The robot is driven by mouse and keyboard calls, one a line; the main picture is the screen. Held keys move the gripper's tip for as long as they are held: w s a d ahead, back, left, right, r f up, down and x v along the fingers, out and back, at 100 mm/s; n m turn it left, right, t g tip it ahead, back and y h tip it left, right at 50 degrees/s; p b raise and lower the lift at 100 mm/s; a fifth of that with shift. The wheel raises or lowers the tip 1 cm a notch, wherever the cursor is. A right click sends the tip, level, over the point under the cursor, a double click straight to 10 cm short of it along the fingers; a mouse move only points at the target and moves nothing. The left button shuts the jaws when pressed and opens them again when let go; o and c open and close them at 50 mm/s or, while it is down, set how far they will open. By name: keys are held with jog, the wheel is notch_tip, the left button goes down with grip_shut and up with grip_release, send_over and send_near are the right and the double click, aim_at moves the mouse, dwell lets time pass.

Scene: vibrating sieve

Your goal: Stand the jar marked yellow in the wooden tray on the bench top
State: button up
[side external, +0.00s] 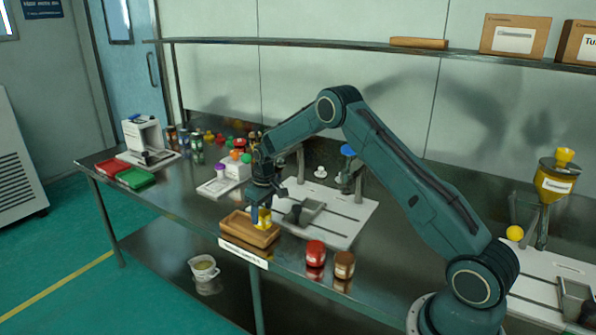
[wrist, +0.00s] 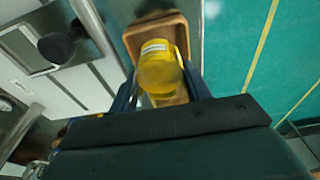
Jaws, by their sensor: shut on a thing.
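The yellow jar (wrist: 160,70) is between the fingers of my gripper (wrist: 162,98), which is shut on it. In the side view the jar (side external: 264,217) is upright at the fingertips of my gripper (side external: 262,212), over the right part of the wooden tray (side external: 233,231). The wooden tray sits at the front edge of the bench top. In the wrist view the tray's rim (wrist: 128,40) shows around and beyond the jar. I cannot tell whether the jar's base touches the tray floor.
A red jar (side external: 316,253) and a brown jar (side external: 344,264) stand right of the tray. A white board with a metal pan (side external: 305,212) lies behind it. Several small jars and bottles stand at the back left. A red tray (side external: 108,167) and a green tray (side external: 136,178) are at far left.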

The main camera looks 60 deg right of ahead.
aim_at(263, 222)
jog(key=shift+f, duration=2.05)
jog(key=shift+f, duration=0.1)
jog(key=o, duration=1.1)
jog(key=shift+c, duration=0.2)
notch_tip(263, 222, up, 12)
jog(key=s, duration=0.1)
jog(key=shift+s, duration=0.25)
